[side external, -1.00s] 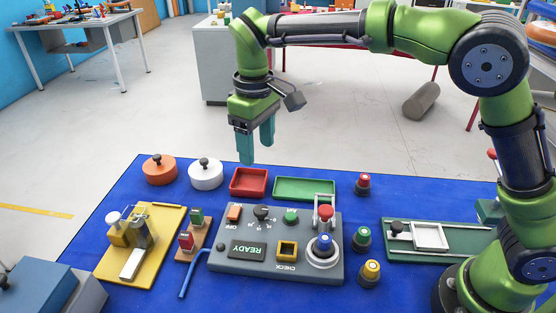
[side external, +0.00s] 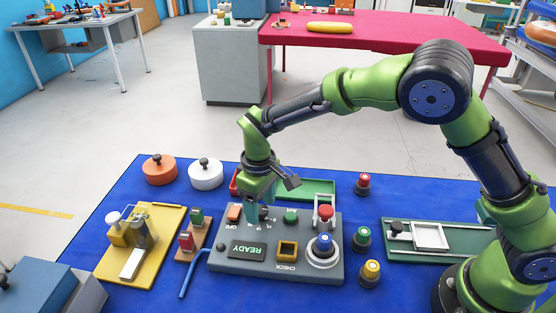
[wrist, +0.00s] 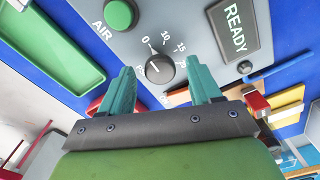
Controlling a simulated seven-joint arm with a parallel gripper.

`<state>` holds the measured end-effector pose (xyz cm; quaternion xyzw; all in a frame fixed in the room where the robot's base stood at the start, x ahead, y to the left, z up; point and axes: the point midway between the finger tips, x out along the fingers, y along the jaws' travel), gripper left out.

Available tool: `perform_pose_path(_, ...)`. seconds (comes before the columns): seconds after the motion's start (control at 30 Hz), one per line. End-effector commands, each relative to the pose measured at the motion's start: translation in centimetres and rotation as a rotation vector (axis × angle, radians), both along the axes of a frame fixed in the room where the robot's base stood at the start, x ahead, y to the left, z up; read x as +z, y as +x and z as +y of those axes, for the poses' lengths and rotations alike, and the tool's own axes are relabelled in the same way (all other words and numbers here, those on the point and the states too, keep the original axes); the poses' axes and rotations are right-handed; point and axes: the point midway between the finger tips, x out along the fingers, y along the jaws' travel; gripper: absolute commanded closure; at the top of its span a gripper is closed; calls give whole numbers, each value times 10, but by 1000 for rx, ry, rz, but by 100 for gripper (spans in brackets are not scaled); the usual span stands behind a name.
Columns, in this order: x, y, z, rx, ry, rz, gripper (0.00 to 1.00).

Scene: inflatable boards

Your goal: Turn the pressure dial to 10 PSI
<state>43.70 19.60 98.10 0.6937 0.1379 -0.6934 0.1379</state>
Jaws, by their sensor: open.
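The pressure dial (wrist: 160,68) is a dark round knob on the grey control panel (side external: 225,262), with a printed number scale around it. A white pointer mark shows on the knob, but I cannot read its setting for sure. My gripper (wrist: 163,72) is open, with its two teal fingers on either side of the dial in the wrist view. I cannot tell whether they touch it or are still above it. In the side view my gripper (side external: 261,208) is down at the panel's back part and hides most of the dial.
The panel also bears a green AIR button (wrist: 119,14), a READY display (side external: 247,250), an orange switch (side external: 234,212) and a red-topped lever (side external: 326,212). A green tray (side external: 315,187) lies behind the panel. Coloured buttons stand to its right.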

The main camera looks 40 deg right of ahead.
Motion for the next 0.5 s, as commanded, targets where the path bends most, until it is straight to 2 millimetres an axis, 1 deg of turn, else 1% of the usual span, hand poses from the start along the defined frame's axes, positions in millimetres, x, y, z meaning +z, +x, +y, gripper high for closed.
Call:
perform_pose_path(0.1,-4,0,0,0,0,0,37)
perform_pose_path(0.3,-4,0,0,0,0,0,37)
perform_pose_path(0.33,-4,0,0,0,0,0,38)
perform_pose_path(0.5,-3,0,0,0,0,0,64)
